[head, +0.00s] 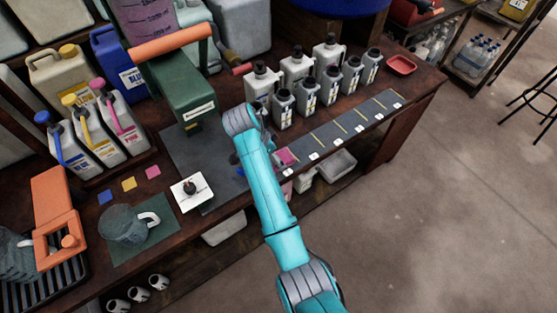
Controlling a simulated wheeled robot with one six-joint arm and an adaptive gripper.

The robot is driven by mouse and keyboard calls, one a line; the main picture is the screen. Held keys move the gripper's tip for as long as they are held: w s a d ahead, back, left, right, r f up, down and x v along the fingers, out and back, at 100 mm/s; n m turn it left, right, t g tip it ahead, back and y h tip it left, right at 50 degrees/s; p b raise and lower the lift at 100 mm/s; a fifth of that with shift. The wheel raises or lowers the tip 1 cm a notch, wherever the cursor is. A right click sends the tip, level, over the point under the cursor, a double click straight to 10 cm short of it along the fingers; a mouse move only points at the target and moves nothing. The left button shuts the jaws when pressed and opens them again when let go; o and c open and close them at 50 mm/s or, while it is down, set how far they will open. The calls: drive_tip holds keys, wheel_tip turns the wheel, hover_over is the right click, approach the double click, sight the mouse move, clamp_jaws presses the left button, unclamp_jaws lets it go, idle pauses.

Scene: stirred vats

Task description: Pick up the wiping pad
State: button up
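A small pink piece (286,157), which looks like the wiping pad, lies at the bench's front edge, just right of my arm. Part of it may be hidden by the arm, and I cannot tell for sure that it is the pad. My teal arm reaches over the front edge. My gripper (240,166) is mostly hidden behind the arm; only small dark and blue bits show left of it, over the dark mat (205,150). Whether its fingers are open or shut does not show.
A white square plate with a dark knob (203,201) sits left of my arm. A green press-like stand (188,95) rises behind. Several grey bottles (283,108) stand at the right, behind a marked strip (340,130). A glass jug (125,226) stands front left.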

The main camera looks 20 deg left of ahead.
drive_tip(key=shift+x, duration=1.6)
drive_tip(key=shift+f, duration=0.25)
drive_tip(key=c, duration=1)
